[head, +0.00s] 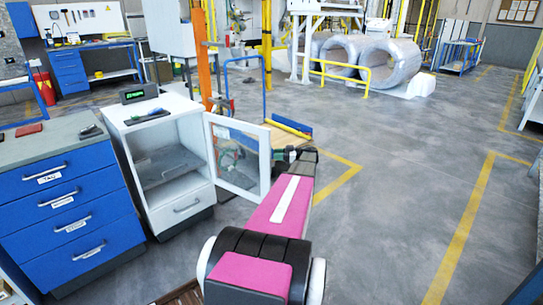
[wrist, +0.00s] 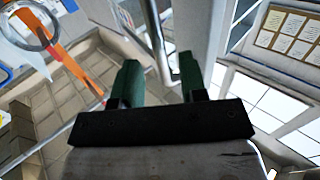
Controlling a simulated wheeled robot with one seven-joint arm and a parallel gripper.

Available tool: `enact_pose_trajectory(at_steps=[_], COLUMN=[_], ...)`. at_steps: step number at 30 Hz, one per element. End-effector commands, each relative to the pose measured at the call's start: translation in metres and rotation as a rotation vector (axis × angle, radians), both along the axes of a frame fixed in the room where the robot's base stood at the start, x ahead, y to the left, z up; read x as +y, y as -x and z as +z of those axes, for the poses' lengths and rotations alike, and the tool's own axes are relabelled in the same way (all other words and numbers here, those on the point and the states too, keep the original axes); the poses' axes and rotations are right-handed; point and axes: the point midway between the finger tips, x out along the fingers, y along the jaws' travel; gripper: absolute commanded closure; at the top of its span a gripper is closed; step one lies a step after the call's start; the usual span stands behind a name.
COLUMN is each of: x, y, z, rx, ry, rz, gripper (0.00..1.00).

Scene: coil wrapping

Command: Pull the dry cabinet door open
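The white dry cabinet (head: 184,118) stands left of centre in the head view. Its door (head: 265,165), a white frame with a clear pane, stands swung wide open to the right, showing the inner shelf (head: 168,165). My gripper (head: 284,153) is beside the door's free edge. In the wrist view my two green fingers (wrist: 160,75) are apart. A thin metal bar (wrist: 155,38), probably the door handle, runs into the gap between them, with space visible around it. The pale door edge (wrist: 196,25) is close by the right finger. Contact with the bar cannot be told.
A blue drawer unit (head: 75,200) stands directly left of the cabinet. A small display box (head: 139,93) sits on the cabinet top. A wooden pallet or board (head: 290,132) lies behind the door. Wrapped coils (head: 390,65) are at the back. The floor to the right is clear.

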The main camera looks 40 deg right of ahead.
Motion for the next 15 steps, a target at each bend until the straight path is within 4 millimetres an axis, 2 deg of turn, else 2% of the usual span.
enact_pose_trajectory(at_steps=[1,6,15], x=[-0.01,-0.034,-0.053], y=[0.007,0.026,0.044], z=[0.0,0.0,0.0], rx=[0.0,0.0,0.0], ry=[0.0,0.0,0.0], rz=[-0.003,-0.002,0.0], gripper=[0.61,0.61,0.61])
